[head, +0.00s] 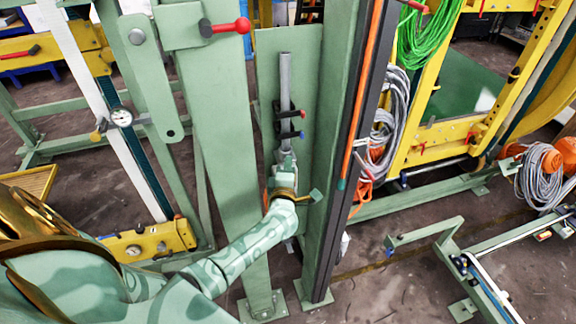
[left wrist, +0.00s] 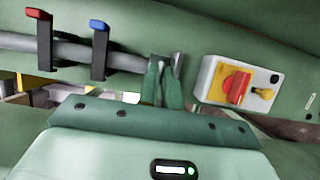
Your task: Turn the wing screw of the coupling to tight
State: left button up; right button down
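A grey pipe (head: 285,75) runs down a green panel, with a red-tipped lever (head: 300,113) and a blue-tipped lever (head: 291,135) on it. In the left wrist view the pipe (left wrist: 73,53) lies across the picture, with the red-tipped lever (left wrist: 40,40) and blue-tipped lever (left wrist: 99,48) upright. My left gripper (left wrist: 165,68) is at the pipe's right end, its green fingers close together. A small grey metal part shows at the fingertips. I cannot make out the wing screw or whether the fingers grip it. In the head view the left gripper (head: 284,158) is below the blue-tipped lever. My right gripper is out of view.
A pale box with a red rotary switch (left wrist: 236,86) on a yellow plate is just right of the fingers. Green posts stand on both sides of the panel (head: 262,60). A red-knobbed lever (head: 226,27) sticks out at upper left. Cables (head: 392,100) hang at right.

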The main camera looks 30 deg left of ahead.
pick_arm(q)
jog(key=o, duration=0.4)
jog(key=shift+d+f, duration=0.1)
jog(key=shift+c, duration=0.2)
jog(key=v, duration=1.6)
jog(key=shift+b, duration=0.3)
jog(key=shift+s, duration=0.15)
